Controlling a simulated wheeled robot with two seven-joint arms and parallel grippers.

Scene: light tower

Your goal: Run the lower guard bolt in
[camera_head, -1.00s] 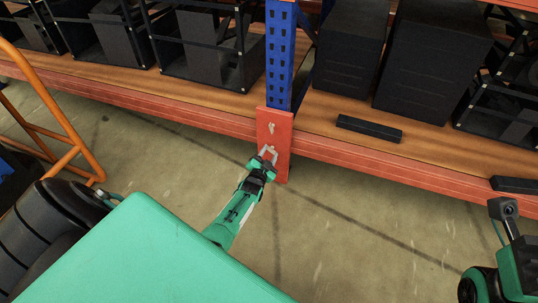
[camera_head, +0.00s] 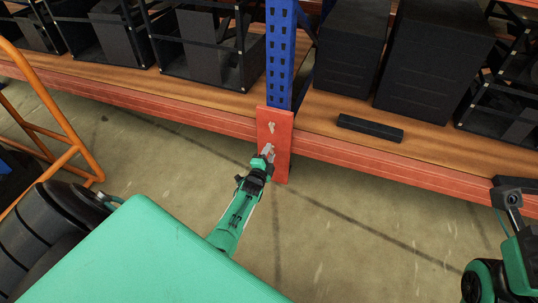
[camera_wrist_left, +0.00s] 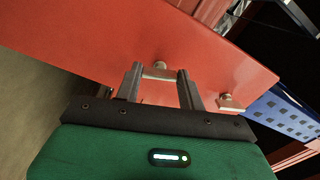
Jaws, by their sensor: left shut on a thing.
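The red guard plate (camera_head: 283,163) sits at the foot of the blue rack upright. Its upper bolt (camera_head: 271,127) shows clear above my left gripper (camera_head: 268,152). The gripper reaches up to the lower part of the plate and mostly hides the lower bolt in the head view. In the left wrist view the lower bolt (camera_wrist_left: 160,70) has a pale metal head, between the tips of my two fingers (camera_wrist_left: 158,80). The fingers are shut on it. The upper bolt (camera_wrist_left: 229,102) stands to the right, apart from the fingers. My right arm shows at the right edge; its fingers are out of view.
The blue upright (camera_head: 280,60) rises above the plate. A red beam (camera_head: 400,170) runs along the shelf front on both sides. Black boxes (camera_head: 350,50) stand on the shelf. An orange frame (camera_head: 50,110) stands at the left. The floor below the beam is clear.

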